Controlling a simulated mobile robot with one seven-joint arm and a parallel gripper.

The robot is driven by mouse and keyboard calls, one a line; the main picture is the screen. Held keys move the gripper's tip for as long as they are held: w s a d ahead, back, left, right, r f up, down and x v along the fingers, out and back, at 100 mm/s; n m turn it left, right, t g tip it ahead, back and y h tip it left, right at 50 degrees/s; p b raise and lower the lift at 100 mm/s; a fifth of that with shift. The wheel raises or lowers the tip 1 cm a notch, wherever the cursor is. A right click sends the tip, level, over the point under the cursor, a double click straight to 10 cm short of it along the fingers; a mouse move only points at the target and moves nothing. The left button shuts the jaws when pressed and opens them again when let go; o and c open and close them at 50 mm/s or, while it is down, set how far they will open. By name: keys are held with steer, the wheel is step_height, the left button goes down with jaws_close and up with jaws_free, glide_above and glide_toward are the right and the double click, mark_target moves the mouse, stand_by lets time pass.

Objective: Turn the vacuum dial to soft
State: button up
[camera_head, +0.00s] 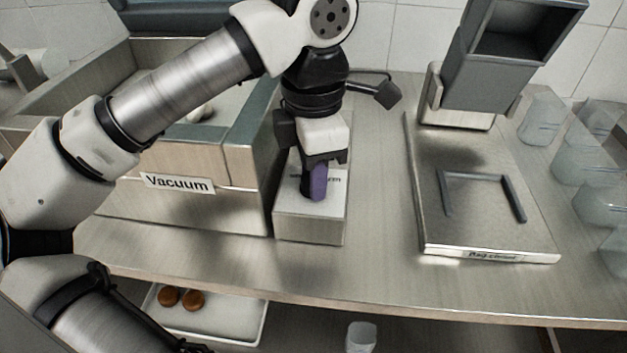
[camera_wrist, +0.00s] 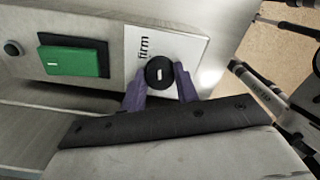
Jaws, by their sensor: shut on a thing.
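The vacuum dial (camera_wrist: 159,71) is a round black knob with a short white mark, set on a white plate (camera_wrist: 143,40) that reads "firm". The rest of the plate's lettering is hidden. My gripper (camera_wrist: 160,85) has purple fingers, one on each side of the dial, and is shut on it. The vacuum machine (camera_head: 180,210), labelled "Vacuum", stands just left of that box.
A green switch (camera_wrist: 75,60) and a small dark round button (camera_wrist: 12,48) sit beside the dial plate. A white tray (camera_head: 225,325) with brown round items lies below the counter. Bare counter (camera_head: 375,200) separates box and sealer.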

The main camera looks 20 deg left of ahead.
steer(key=shift+n+b, duration=0.7)
steer(key=shift+n, duration=1)
steer(key=o, duration=1)
steer(key=shift+c, duration=0.2)
step_height(320, 180, up, 14)
steer(key=p, duration=1)
steer(key=shift+f, duration=0.1)
